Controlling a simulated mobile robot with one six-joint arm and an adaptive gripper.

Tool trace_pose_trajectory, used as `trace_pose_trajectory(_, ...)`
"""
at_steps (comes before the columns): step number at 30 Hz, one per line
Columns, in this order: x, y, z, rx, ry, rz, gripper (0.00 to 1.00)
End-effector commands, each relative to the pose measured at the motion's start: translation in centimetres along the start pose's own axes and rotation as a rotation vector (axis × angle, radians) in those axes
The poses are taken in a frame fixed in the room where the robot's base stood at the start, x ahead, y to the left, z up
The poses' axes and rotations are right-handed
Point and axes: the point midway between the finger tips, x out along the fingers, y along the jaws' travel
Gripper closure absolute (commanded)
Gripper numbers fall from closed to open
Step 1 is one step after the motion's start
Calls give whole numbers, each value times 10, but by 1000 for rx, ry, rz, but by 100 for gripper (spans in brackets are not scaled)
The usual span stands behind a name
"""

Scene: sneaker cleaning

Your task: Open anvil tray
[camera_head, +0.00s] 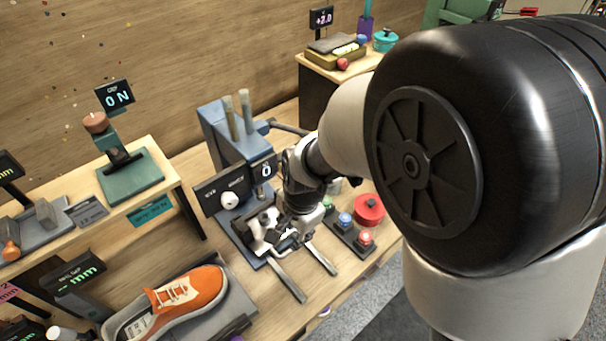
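A blue bench press (228,135) stands on the wooden table, with a dark display panel and a white knob (229,201) on its front. Two grey metal rails (287,283) stick out from its base toward the table's front edge. The anvil tray seems to be low in the press between these rails, but my gripper and wrist cover most of that spot. My gripper (272,236) is down at the front of the press, just above the rails. Its fingers are small and overlap the press parts, so I cannot tell whether they are open or touching the tray.
An orange sneaker (187,291) lies on a grey holder at the lower left. Right of the rails are a button box (350,234) and a red round pot (369,209). A raised shelf with a green scale (130,177) stands left. My arm hides the right side.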

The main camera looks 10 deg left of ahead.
Motion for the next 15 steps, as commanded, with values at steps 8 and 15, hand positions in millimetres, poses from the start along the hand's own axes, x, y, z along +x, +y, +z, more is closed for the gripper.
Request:
trace_pose_trajectory(8, 64, 1, 0, -2, -1, 2, 70)
trace_pose_trajectory(15, 94, 0, 0, -2, 0, 0, 70)
